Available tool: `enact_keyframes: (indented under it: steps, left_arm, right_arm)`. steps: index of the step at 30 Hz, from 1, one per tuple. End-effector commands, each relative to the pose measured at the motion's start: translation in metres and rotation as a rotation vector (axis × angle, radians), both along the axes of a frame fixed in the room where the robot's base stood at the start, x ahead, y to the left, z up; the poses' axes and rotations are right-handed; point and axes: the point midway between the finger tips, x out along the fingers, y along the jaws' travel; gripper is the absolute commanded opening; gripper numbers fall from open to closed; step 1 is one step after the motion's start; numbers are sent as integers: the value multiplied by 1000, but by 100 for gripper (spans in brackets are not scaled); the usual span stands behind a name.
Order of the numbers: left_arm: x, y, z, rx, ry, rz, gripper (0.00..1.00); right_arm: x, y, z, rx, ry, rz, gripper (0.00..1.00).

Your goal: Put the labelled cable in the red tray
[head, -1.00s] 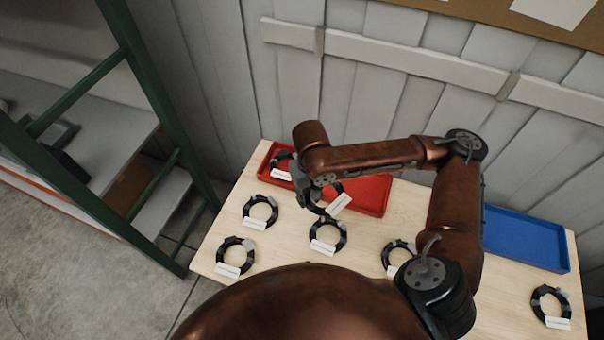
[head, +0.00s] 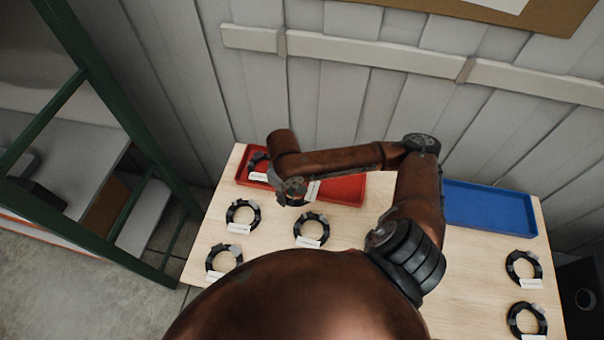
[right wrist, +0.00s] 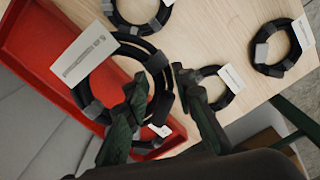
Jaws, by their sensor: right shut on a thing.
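The red tray (head: 345,190) lies at the back left of the table in the head view; its wall also shows in the right wrist view (right wrist: 40,50). My right gripper (head: 293,192) is over the tray's front part. It is shut on a black cable ring (right wrist: 112,45) with grey ties and a white label (right wrist: 85,60) bearing print too small to read. In the head view my gripper hides most of this ring. Another labelled cable ring (head: 258,165) lies in the tray's left end. My left gripper is not in view.
Other labelled cable rings lie on the table: (head: 243,215) at left, one (head: 311,230) in front of the tray, one (head: 224,262) nearer, and two at right, one (head: 523,268) behind the other (head: 526,318). A blue tray (head: 490,208) looks empty. A green-framed shelf (head: 110,120) stands left.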

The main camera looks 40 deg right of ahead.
Motion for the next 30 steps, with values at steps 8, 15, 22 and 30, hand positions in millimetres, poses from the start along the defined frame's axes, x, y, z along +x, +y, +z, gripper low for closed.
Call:
enact_keyframes:
  steps: [8, 15, 22, 30]
  left_arm:
    - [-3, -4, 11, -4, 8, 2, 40]
    - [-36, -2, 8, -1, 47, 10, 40]
    - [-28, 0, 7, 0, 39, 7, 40]
    - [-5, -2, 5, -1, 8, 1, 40]
  right_arm:
    - [-12, -26, -12, -17, 1, 56, 0]
    - [20, -51, -32, -20, 1, 58, 0]
    - [64, -82, -56, -19, 1, 57, 0]
    - [92, -100, -100, -18, 1, 61, 0]
